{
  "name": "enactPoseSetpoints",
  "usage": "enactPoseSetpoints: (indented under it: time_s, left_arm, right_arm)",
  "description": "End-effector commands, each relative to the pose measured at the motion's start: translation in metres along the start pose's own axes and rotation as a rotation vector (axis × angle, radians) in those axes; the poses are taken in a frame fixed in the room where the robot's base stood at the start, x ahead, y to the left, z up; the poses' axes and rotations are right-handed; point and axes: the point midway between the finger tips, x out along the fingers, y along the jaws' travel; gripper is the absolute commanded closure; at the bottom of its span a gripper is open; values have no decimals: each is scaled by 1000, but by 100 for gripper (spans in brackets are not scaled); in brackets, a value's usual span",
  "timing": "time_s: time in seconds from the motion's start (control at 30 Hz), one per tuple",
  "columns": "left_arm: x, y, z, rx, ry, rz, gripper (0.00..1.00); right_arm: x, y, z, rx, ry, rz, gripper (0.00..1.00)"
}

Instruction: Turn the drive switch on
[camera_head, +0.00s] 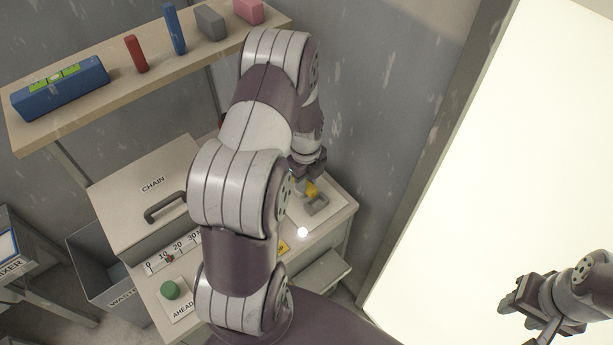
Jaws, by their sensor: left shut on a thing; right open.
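My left gripper (309,180) points down at the right end of the bench top, over a pale plate. It is shut on a small yellow piece (312,189), which its fingers partly hide. A grey looped part (316,205) lies on the plate just in front of the yellow piece. I cannot tell which of these parts is the drive switch, as no label for it is readable. My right gripper (521,306) is open and empty at the lower right, far from the bench.
The bench carries a CHAIN cover (130,190) with a handle, a number scale (172,253), a green AHEAD button (170,290) and a glowing white lamp (302,232). My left arm hides the bench's middle. A shelf (110,83) with blocks hangs above. A bright panel (490,170) fills the right.

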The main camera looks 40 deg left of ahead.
Motion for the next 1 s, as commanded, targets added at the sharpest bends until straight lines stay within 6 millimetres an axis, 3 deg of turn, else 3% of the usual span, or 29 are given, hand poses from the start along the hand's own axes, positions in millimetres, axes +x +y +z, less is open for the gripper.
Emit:
enactPoseSetpoints:
  time_s: [0.77, 0.8, 0.87, 1.0]
  left_arm:
    - [-3, -2, 3, 104, -8, -10, 100]
    - [-3, -2, 3, 104, -8, -10, 71]
    - [-3, -2, 3, 103, -8, -10, 51]
    - [-2, -1, 2, 102, -5, -6, 49]
  right_arm:
    - [-4, 0, 0, 0, 0, 0, 57]
    - [-4, 0, 0, 0, 0, 0, 57]
    - [-4, 0, 0, 0, 0, 0, 57]
    - [-3, 0, 0, 0, 0, 0, 57]
